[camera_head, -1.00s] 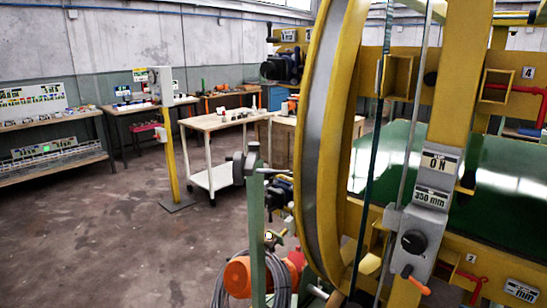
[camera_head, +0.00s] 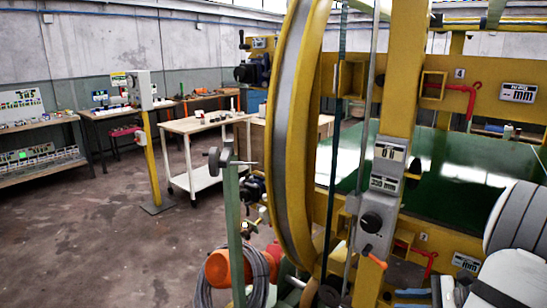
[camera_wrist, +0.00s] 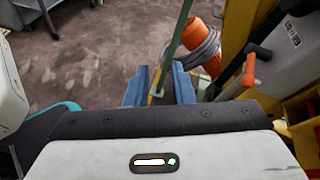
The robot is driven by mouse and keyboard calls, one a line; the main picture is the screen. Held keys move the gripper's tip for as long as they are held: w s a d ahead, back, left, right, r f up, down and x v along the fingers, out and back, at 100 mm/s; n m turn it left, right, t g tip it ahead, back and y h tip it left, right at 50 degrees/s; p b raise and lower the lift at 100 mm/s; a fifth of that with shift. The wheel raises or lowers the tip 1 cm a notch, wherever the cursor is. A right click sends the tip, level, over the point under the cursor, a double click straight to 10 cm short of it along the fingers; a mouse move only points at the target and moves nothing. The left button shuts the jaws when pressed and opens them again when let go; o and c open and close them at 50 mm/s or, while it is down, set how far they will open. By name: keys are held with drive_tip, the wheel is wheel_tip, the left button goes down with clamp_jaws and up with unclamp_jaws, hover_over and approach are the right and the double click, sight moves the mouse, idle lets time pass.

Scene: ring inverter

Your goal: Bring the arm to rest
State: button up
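My gripper (camera_wrist: 160,84) shows in the wrist view with its two blue-grey fingers apart. A green post (camera_wrist: 175,45) appears between and beyond the fingers, and I see nothing held. In the head view my arm (camera_head: 515,225) comes in at the lower right, its grey and white links beside the yellow ring machine. The control box (camera_head: 372,215) has a black knob and an orange lever (camera_head: 376,261); an orange lever also shows in the wrist view (camera_wrist: 249,70), right of my fingers.
The yellow ring frame (camera_head: 308,150) stands close in front, with red-handled parts on its bars. The green post (camera_head: 233,235) and an orange motor with coiled cable (camera_head: 225,268) stand left of it. Worktables (camera_head: 205,122) line the back. The floor at left is clear.

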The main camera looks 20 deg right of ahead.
drive_tip(key=s+a+r+n+g+h+p, duration=0.1)
drive_tip(key=a+r+n+g+h, duration=0.1)
drive_tip(key=a+n, duration=0.5)
drive_tip(key=s+a+r+n+g+h+p, duration=0.1)
drive_tip(key=a+r+n+h, duration=0.3)
drive_tip(key=a+n, duration=0.4)
drive_tip(key=s+a+r+n+g+h+p, duration=0.1)
drive_tip(key=a+r+n+g+h+p, duration=0.2)
drive_tip(key=a+n, duration=0.5)
drive_tip(key=a+r+g+h, duration=0.1)
drive_tip(key=a+r, duration=0.1)
drive_tip(key=a, duration=0.4)
drive_tip(key=shift+s+a+r, duration=0.35)
drive_tip(key=shift+s, duration=0.05)
